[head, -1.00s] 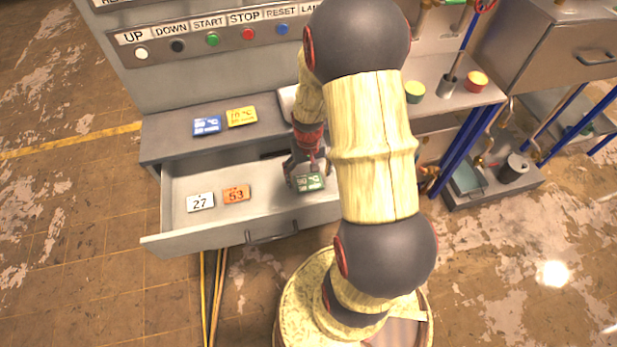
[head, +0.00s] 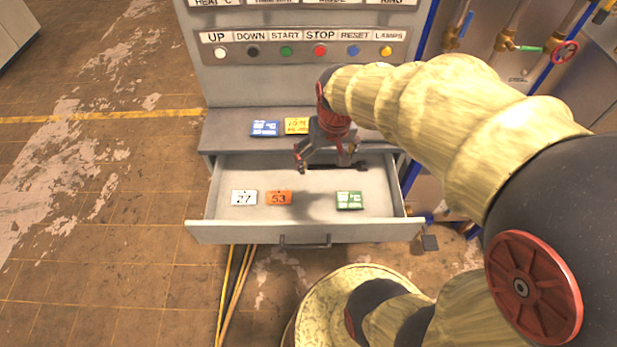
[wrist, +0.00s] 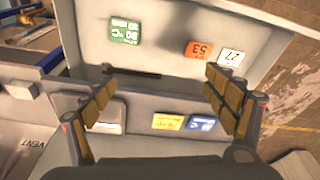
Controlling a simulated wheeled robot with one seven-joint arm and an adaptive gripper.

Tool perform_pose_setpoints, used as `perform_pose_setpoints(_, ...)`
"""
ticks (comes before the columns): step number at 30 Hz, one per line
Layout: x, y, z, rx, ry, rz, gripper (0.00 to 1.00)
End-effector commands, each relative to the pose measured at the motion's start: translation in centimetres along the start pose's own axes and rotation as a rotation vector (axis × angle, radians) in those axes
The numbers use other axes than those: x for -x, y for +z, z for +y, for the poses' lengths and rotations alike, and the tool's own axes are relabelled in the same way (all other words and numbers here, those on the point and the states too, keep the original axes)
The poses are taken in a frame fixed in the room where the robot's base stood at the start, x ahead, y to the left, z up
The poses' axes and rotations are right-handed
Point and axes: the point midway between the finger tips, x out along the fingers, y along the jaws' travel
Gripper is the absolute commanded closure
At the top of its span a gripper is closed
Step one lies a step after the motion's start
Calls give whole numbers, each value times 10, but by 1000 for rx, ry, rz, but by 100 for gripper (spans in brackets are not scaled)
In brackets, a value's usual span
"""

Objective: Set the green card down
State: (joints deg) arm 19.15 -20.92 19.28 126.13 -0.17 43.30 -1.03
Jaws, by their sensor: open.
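The green card (head: 349,200) lies flat in the open drawer (head: 230,232), towards its right side. It also shows in the wrist view (wrist: 125,31), at the upper left and apart from the fingers. My gripper (head: 326,162) is open and empty, above the back part of the drawer. In the wrist view its two fingers (wrist: 160,92) are spread wide with nothing between them.
A white card 27 (head: 244,197) and an orange card 53 (head: 279,198) lie in the drawer's left half. A blue card (head: 265,128) and a yellow card (head: 296,125) lie on the ledge behind. A button panel (head: 300,50) rises above. The drawer's middle is clear.

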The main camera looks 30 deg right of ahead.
Motion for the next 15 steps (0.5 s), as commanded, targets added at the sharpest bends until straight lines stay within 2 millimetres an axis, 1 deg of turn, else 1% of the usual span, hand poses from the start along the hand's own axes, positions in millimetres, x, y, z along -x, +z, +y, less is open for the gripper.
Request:
perform_pose_setpoints(1,28,8,-20,51,-12,49,14)
perform_pose_setpoints(3,60,24,-42,111,-31,104,14)
perform_pose_setpoints(6,95,49,-65,185,-59,175,14)
perform_pose_setpoints(9,119,72,-79,241,-86,227,14)
perform_pose_setpoints(10,124,77,-82,254,-92,239,14)
perform_pose_setpoints(12,132,88,-86,276,-104,259,14)
perform_pose_setpoints(15,138,95,-89,292,-114,275,14)
